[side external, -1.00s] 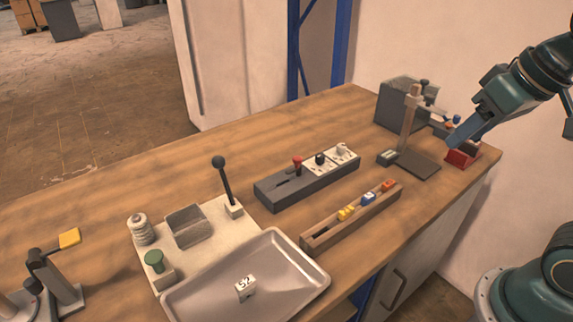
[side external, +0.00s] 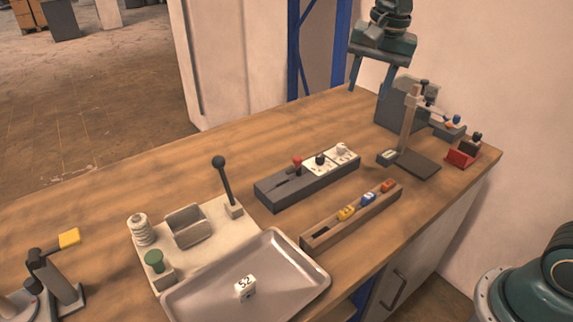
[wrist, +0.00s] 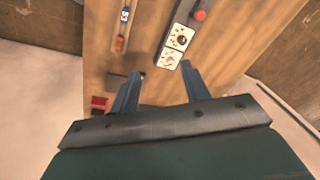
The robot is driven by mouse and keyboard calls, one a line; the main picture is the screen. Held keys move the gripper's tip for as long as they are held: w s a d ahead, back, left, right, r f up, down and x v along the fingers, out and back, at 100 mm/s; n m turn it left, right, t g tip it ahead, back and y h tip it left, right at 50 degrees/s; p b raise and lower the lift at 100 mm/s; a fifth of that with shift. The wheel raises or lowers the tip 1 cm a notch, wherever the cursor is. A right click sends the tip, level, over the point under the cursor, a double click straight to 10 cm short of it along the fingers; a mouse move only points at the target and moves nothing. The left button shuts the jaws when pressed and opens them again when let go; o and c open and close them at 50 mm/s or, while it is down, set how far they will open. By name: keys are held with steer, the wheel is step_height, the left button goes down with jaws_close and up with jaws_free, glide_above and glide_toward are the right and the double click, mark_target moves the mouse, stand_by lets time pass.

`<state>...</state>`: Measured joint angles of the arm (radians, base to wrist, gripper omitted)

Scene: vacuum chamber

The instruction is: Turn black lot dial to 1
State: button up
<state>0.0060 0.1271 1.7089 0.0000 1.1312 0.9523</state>
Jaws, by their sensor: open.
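The black dial (side external: 320,158) sits on a white plate in the middle of a long dark grey box (side external: 290,190), between a red-knobbed lever (side external: 297,162) and a white dial (side external: 342,149). The black dial also shows in the wrist view (wrist: 181,40), on its marked plate, too small to read its setting. My gripper (side external: 369,87) points down above the far back of the bench, behind and to the right of the box. It is open and empty, its two fingers apart. In the wrist view, my gripper (wrist: 162,72) is clear of both dials.
A stand (side external: 409,130) and a grey block (side external: 392,108) stand near my gripper. A wooden rack (side external: 325,232) with coloured blocks lies in front of the dial box. A metal tray (side external: 295,295) and an upright black-knobbed lever (side external: 226,185) are farther left. The back left bench is clear.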

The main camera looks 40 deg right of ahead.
mark_target(320, 155)
steer(key=w+f+m+g, duration=0.2)
steer(key=w+f+m, duration=0.4)
steer(key=w+f, duration=0.3)
steer(key=w, duration=0.3)
steer(key=shift+f, duration=0.2)
steer(key=shift+d, duration=0.1)
step_height(320, 155, down, 14)
steer(key=shift+r, duration=0.1)
steer(key=shift+c, duration=0.5)
steer(key=c, duration=0.9)
